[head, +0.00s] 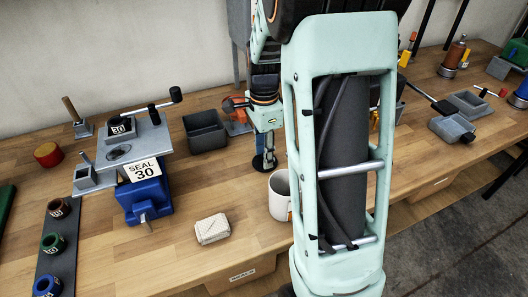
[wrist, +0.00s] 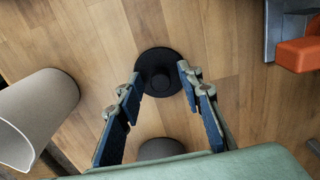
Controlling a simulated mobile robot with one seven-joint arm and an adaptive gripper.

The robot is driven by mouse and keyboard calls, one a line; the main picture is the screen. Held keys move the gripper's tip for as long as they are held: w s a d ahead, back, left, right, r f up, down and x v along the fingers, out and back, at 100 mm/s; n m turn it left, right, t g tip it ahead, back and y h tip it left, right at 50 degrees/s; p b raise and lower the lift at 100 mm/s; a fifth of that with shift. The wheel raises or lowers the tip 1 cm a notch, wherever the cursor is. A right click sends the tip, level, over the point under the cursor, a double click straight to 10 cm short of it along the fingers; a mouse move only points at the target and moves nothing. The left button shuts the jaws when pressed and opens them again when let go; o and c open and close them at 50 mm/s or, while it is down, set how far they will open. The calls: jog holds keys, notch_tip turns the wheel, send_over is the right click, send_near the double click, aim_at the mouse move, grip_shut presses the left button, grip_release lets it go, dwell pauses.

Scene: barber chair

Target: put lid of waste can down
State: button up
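The lid, a round black disc with a small raised knob, lies flat on the wooden bench in the wrist view (wrist: 156,58). It also shows in the head view (head: 258,164) below my gripper. My gripper (wrist: 160,74) is open, its two fingertips apart on either side of the lid's knob, with nothing held between them. Whether the fingertips touch the lid is unclear. The waste can, a pale open-topped cylinder, stands nearer the camera in the head view (head: 279,205), partly hidden by my arm. It shows at the left in the wrist view (wrist: 42,105).
A dark open bin (head: 204,133) stands left of my gripper. A blue vise-like fixture (head: 145,193) marked SEAL 30 and a whitish block (head: 212,229) are farther left. An orange part (wrist: 299,54) sits at the right in the wrist view. Bare bench lies around the lid.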

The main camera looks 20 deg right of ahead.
notch_tip(320, 180, up, 12)
jog(key=p, duration=0.1)
jog(key=shift+r, duration=0.2)
dwell(0.3)
dwell(0.5)
